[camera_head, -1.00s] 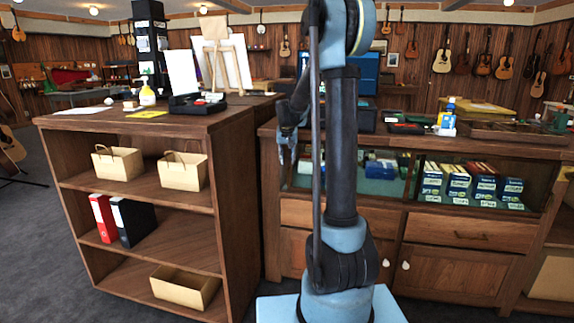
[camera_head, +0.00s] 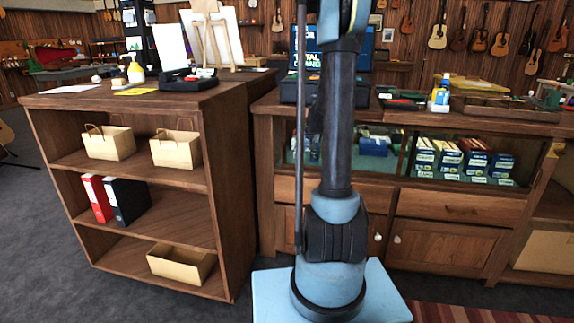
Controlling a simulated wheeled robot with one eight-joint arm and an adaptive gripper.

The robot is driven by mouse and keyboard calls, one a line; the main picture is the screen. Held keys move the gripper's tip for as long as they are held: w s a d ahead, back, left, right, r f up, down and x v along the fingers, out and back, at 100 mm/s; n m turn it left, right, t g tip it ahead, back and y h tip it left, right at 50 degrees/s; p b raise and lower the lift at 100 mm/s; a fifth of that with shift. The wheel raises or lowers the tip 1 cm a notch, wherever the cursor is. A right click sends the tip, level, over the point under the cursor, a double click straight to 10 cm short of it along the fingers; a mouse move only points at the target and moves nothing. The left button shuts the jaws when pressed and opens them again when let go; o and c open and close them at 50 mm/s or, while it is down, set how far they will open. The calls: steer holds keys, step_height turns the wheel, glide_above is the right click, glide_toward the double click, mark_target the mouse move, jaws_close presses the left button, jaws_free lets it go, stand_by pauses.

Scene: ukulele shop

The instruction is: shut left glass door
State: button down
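The wooden display counter (camera_head: 448,206) stands behind my arm. Its upper part has two display bays above the drawers. The left bay (camera_head: 395,166), with blue boxes inside, is partly hidden by my upright arm. I cannot tell how far its glass door is open or shut. The right bay shows a row of blue boxes (camera_head: 450,156) with white labels. My gripper does not show clearly; my own arm links hide that area in front of the left bay.
A wooden shelf unit (camera_head: 212,170) stands close on the left, holding paper baskets (camera_head: 110,143), a red binder (camera_head: 97,198) and a black binder (camera_head: 128,200). A blue bottle (camera_head: 440,98) stands on the counter. Grey floor (camera_head: 50,255) is free at left; a striped rug (camera_head: 470,312) lies at right.

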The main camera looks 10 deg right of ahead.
mark_target(288, 163)
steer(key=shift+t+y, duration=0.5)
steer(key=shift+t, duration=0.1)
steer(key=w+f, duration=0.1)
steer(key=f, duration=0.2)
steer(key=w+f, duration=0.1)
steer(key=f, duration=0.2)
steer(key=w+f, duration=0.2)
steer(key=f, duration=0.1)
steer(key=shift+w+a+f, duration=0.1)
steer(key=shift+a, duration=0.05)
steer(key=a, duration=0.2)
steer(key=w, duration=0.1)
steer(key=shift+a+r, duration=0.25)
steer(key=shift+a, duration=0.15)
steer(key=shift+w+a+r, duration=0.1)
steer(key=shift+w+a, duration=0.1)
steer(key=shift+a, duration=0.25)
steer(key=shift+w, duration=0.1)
